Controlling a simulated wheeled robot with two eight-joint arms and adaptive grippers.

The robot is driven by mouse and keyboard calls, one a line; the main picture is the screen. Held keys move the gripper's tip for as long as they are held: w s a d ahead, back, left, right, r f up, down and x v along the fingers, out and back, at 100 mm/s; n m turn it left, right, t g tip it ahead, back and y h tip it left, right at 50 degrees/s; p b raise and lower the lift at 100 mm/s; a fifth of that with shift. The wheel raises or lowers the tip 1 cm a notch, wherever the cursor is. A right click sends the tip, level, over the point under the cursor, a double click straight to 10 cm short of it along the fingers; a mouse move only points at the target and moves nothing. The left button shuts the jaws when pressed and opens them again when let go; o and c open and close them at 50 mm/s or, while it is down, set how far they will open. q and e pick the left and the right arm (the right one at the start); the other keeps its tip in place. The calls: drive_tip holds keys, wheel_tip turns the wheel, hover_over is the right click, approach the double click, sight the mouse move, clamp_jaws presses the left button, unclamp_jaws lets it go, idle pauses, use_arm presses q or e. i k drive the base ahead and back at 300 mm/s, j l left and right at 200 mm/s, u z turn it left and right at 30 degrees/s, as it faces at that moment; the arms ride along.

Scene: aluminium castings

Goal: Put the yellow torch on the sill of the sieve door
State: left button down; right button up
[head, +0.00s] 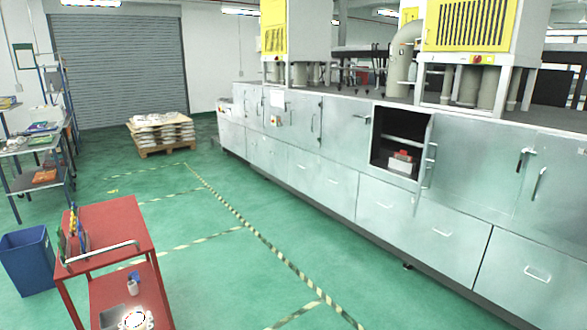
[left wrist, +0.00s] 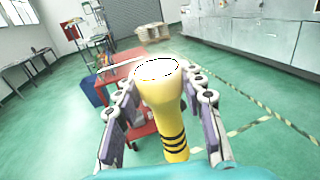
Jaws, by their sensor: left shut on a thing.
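The yellow torch (left wrist: 168,105) with black bands near its lower end is held between the two fingers of my left gripper (left wrist: 160,100) in the left wrist view. Its wide lens end glows white and points up and away. In the head view the bright lens (head: 135,319) shows at the bottom edge, with my left gripper around it; the torch body is hidden there. The sieve door (head: 426,152) stands open in the grey cabinet row at the right, showing a dark opening with a shelf. The sill (head: 392,176) is its lower edge. My right gripper is out of view.
A red cart (head: 118,226) with tools stands at the lower left, beside a blue bin (head: 28,262). A red and white object (head: 401,160) sits inside the opening. A loaded pallet (head: 160,133) stands at the back. The green floor before the cabinets is clear.

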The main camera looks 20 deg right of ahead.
sight(394, 171)
drive_tip(key=i+l+z, duration=0.3)
drive_tip(key=i, duration=0.2)
drive_tip(key=i+l+z, duration=0.3)
drive_tip(key=i, duration=0.25)
drive_tip(key=i+z, duration=0.3)
drive_tip(key=i, duration=0.25)
drive_tip(key=i+u, duration=0.4)
drive_tip(key=i, duration=2)
drive_tip(key=i+z, duration=0.15)
drive_tip(key=i, duration=0.55)
drive_tip(key=i+j+z, duration=0.15)
drive_tip(key=i, duration=0.6)
drive_tip(key=i+j+z, duration=0.1)
drive_tip(key=i, duration=0.6)
drive_tip(key=i+z, duration=0.1)
drive_tip(key=z, duration=2.6)
